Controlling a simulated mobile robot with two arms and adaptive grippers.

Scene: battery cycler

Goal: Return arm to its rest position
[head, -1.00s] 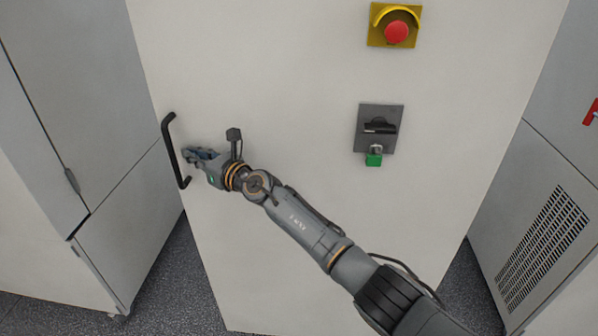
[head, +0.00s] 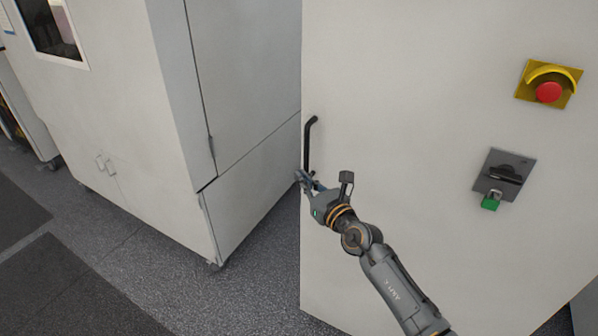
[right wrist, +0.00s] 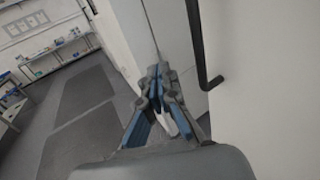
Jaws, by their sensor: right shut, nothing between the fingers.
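My right gripper (head: 304,180) is at the left edge of the white cabinet door (head: 400,120), close to the lower part of the black door handle (head: 310,140). In the right wrist view its fingers (right wrist: 160,75) are shut with nothing between them, and the black handle (right wrist: 203,50) stands to their right, apart from them. The fingers point past the door's edge toward the room beyond. In the head view the gripper partly hides the handle's lower end. My left gripper is not in view.
The door carries a red emergency stop button (head: 549,92) and a dark rotary switch with a green padlock (head: 491,202). Another white cabinet (head: 130,110) stands to the left. Open grey floor (head: 100,250) lies in front of it. A bench (right wrist: 60,55) is far off.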

